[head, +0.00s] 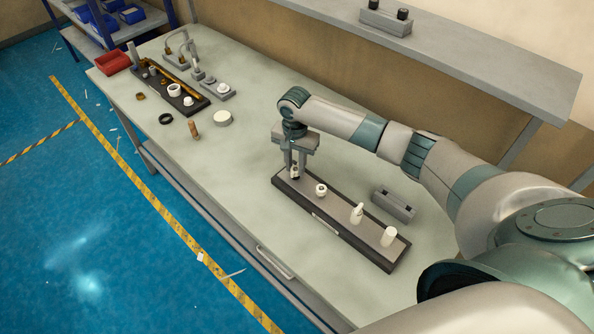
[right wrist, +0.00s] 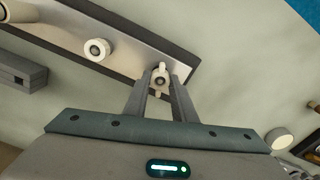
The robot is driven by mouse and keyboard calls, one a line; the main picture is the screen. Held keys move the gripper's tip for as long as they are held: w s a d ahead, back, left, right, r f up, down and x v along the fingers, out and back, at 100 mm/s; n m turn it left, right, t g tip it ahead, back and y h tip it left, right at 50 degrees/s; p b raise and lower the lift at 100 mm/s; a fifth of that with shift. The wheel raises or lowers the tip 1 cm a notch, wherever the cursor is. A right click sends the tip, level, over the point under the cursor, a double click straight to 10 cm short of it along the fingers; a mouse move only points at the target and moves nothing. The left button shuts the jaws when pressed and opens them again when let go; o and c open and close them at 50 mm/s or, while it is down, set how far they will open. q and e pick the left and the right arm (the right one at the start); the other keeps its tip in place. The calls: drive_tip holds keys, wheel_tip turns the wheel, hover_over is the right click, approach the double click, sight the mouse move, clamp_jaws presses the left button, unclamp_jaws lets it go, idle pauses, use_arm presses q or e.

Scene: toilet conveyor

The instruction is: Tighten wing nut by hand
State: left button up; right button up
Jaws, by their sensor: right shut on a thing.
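The wing nut (right wrist: 161,76) is a small pale piece with two short wings and a dark round centre, at the end of a dark-edged board in the right wrist view. My right gripper (right wrist: 160,84) points down over it, with a finger on each side, shut on it. In the head view my right gripper (head: 295,172) is at the far left end of the board (head: 325,222), and its fingers partly hide the nut. My left gripper is not in view.
The board also carries several white fittings, including a ring-shaped one (head: 321,190) and a white cylinder (head: 389,236). A grey block (head: 394,205) lies beside it. Another board with parts (head: 188,104) and a red bin (head: 113,62) are at the far end.

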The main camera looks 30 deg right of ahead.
drive_tip(key=m, duration=0.4)
drive_tip(key=shift+m, duration=0.3)
drive_tip(key=o, duration=0.7)
drive_tip(key=shift+c, duration=0.2)
drive_tip(key=shift+r, duration=0.15)
drive_tip(key=shift+r, duration=1.6)
drive_tip(key=o, duration=0.6)
